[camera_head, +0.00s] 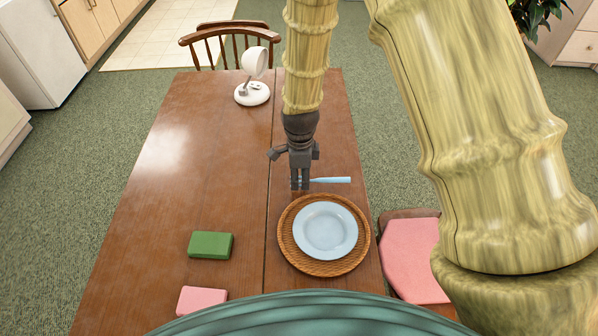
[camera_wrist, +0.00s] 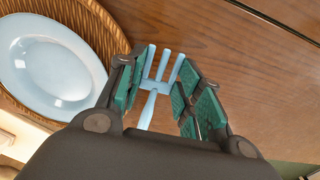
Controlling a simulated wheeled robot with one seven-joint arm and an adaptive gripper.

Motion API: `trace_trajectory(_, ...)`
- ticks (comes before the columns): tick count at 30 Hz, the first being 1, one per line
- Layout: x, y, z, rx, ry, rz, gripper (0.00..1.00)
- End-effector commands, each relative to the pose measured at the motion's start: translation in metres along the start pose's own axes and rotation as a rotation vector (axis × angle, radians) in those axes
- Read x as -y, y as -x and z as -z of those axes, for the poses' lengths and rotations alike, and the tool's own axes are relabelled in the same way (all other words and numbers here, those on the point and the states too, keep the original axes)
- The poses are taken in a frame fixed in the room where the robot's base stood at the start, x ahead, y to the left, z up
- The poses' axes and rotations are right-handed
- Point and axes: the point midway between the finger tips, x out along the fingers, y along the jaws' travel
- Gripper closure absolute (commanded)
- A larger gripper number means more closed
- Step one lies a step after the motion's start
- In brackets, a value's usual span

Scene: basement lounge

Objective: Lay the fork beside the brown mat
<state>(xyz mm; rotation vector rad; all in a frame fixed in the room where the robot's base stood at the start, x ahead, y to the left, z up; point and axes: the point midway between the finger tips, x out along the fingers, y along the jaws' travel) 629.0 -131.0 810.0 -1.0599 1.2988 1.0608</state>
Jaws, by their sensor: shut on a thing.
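The light-blue fork (camera_wrist: 161,83) lies between the green pads of my gripper (camera_wrist: 157,92) in the wrist view, tines pointing away from the palm. In the head view its handle (camera_head: 332,180) sticks out to the right of my gripper (camera_head: 300,186), which is shut on it. The round brown woven mat (camera_head: 285,243) lies just below the gripper in the head view, near the table's right edge. A light-blue plate (camera_head: 325,231) rests on it. The fork is apart from the mat; I cannot tell whether it touches the table.
The wooden table (camera_head: 200,180) has clear room left of the mat. A green block (camera_head: 211,245) and a pink block (camera_head: 201,300) lie at lower left. A white lamp (camera_head: 252,90) stands at the far end. A pink-seated chair (camera_head: 411,258) is at the right edge.

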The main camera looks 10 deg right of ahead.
Motion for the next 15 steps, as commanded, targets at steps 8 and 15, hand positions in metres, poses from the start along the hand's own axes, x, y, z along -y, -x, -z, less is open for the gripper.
trace_trajectory(8,0.036,-0.003,-0.002,-0.001,0.001,0.0,0.83)
trace_trajectory(15,0.038,-0.011,-0.002,-0.001,0.001,-0.002,0.83)
